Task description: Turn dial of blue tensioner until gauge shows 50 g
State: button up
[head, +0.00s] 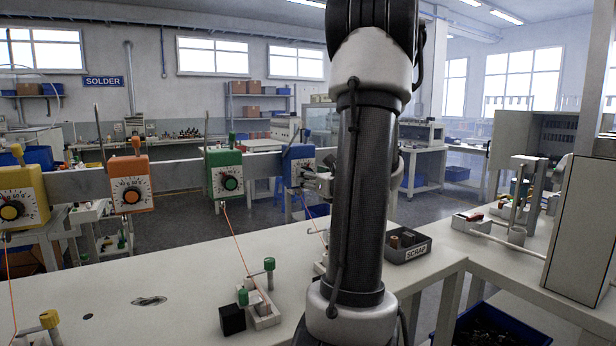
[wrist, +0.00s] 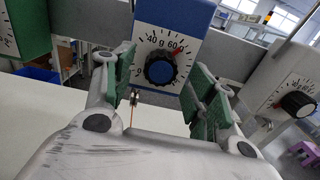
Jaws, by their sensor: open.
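The blue tensioner (wrist: 197,17) faces me in the wrist view, with a white scale plate and a round blue-and-black dial (wrist: 159,69). The scale shows 40 g and 60, and a red pointer (wrist: 177,51) sits just right of the 60 figure. My gripper (wrist: 163,74) is open, its green-padded fingers on the left and right of the dial. Contact with the dial cannot be made out. In the head view the blue tensioner (head: 298,153) is on the rail, partly hidden by my gripper (head: 319,181) and arm.
A green tensioner (head: 224,160) is left of the blue one; orange (head: 130,185) and yellow (head: 20,190) ones are farther left. A white tensioner (wrist: 286,75) is to the right. An orange thread (wrist: 132,112) hangs below the blue tensioner.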

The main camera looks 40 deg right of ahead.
jog(key=shift+x, duration=1.1)
jog(key=c, duration=1)
jog(key=shift+n, duration=0.5)
jog(key=n, duration=1.7)
jog(key=shift+n, duration=0.3)
